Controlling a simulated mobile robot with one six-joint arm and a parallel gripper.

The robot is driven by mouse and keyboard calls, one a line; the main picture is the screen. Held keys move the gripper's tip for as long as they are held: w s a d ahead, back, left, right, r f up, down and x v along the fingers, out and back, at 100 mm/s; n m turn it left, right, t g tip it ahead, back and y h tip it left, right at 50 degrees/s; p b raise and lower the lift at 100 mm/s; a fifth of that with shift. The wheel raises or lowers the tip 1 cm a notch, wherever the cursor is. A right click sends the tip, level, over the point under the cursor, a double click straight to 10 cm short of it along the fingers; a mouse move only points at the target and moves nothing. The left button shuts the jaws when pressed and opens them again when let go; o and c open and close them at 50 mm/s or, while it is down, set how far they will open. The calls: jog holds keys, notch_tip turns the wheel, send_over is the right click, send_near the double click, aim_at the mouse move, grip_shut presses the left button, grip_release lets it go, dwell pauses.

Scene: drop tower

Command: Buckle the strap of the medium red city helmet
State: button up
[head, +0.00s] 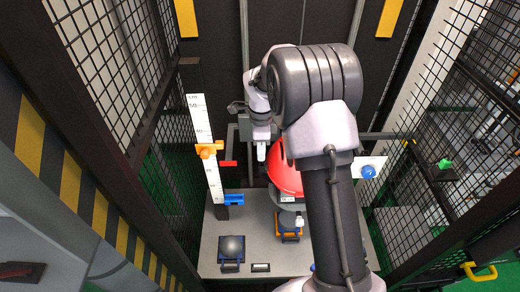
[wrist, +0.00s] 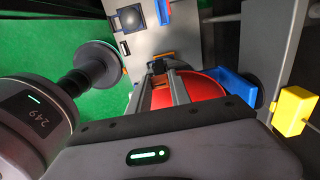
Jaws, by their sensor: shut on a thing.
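The red helmet (head: 284,172) sits above the bench plate in the head view, its right side hidden behind my arm. In the wrist view its red shell (wrist: 207,84) shows beside and behind my fingers. My gripper (wrist: 161,72) has its two fingers close together, shut on a small dark piece (wrist: 162,62) at the helmet's edge. That piece may be part of the strap buckle; it is too small to be sure. The strap itself cannot be made out. In the head view my fingers are hidden.
A white scale (head: 201,122) with an orange slider (head: 207,150) and a blue slider (head: 233,199) stands left of the helmet. A grey dome on a blue base (head: 232,246) rests on the grey plate (head: 258,221). Black mesh walls (head: 108,55) close both sides.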

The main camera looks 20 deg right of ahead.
dwell(0.6)
jog(key=shift+f+b, duration=0.35)
jog(key=shift+f, duration=0.1)
jog(key=shift+f+b, duration=1.1)
jog(key=shift+f, duration=0.15)
jog(key=shift+f, duration=0.2)
jog(key=o, duration=1.1)
jog(key=shift+c, duration=0.2)
notch_tip(320, 180, up, 18)
jog(key=p, duration=0.4)
jog(key=shift+s+f, duration=0.15)
jog(key=shift+f, duration=0.1)
